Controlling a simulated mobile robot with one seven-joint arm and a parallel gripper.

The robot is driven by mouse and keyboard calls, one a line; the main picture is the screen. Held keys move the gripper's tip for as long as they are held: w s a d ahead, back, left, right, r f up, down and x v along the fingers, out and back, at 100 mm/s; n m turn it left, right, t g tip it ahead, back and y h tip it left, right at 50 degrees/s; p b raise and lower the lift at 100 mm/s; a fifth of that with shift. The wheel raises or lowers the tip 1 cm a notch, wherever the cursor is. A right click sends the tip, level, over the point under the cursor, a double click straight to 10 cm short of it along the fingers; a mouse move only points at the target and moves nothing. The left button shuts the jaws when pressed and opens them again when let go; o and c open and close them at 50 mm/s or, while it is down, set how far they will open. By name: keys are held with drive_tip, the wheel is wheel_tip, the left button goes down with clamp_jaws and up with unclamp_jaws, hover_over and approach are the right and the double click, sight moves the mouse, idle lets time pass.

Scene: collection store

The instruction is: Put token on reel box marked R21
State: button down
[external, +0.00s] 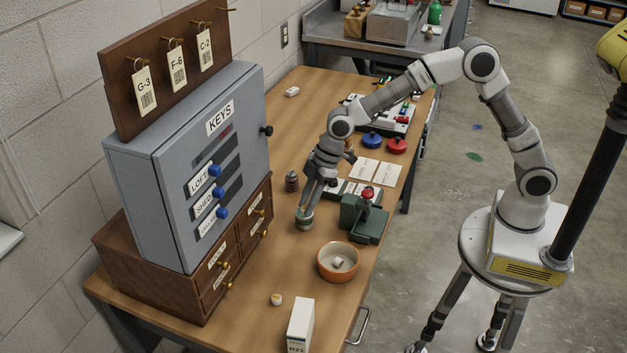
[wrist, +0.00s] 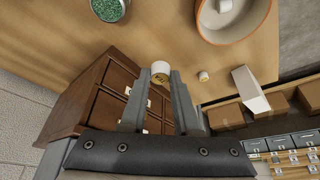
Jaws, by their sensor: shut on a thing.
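My gripper (wrist: 160,88) is shut on a small white round token with a yellowish marked face (wrist: 160,73), held near the fingertips. In the external view my gripper (external: 307,205) points down over the table by a small tin, and the token is not clear there. The reel box marked R21 (external: 299,324) is a white upright box at the table's near end, well away from my gripper. A white box also shows at the right of the wrist view (wrist: 251,90). A similar small white piece (external: 276,299) stands on the table near the box; it also shows in the wrist view (wrist: 203,76).
A tin with green contents (wrist: 110,8) stands close to my gripper. An orange bowl (external: 322,268) with a white piece inside and a green press (external: 362,218) stand to the right. The grey key cabinet (external: 170,200) and wooden drawers (external: 135,250) rise at left.

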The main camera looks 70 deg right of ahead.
drive_tip(key=s+a+r+n+g+p, duration=0.1)
drive_tip(key=s+a+r+n+p, duration=0.2)
drive_tip(key=a, duration=0.4)
drive_tip(key=s+a+r+n+p, duration=0.1)
drive_tip(key=s+a+r, duration=0.3)
drive_tip(key=a+r, duration=0.15)
drive_tip(key=y, duration=0.1)
approach(303, 308)
drive_tip(key=shift+w+a+f+b, duration=0.45)
drive_tip(key=shift+w+a+f, duration=0.15)
drive_tip(key=shift+a, duration=0.15)
drive_tip(key=shift+a+f, duration=0.3)
drive_tip(key=shift+f, duration=1.85)
drive_tip(key=shift+f+b, duration=0.1)
drive_tip(key=shift+b, duration=0.2)
drive_tip(key=shift+f, duration=0.15)
drive_tip(key=c, duration=0.6)
unclamp_jaws()
drive_tip(key=shift+c, duration=0.2)
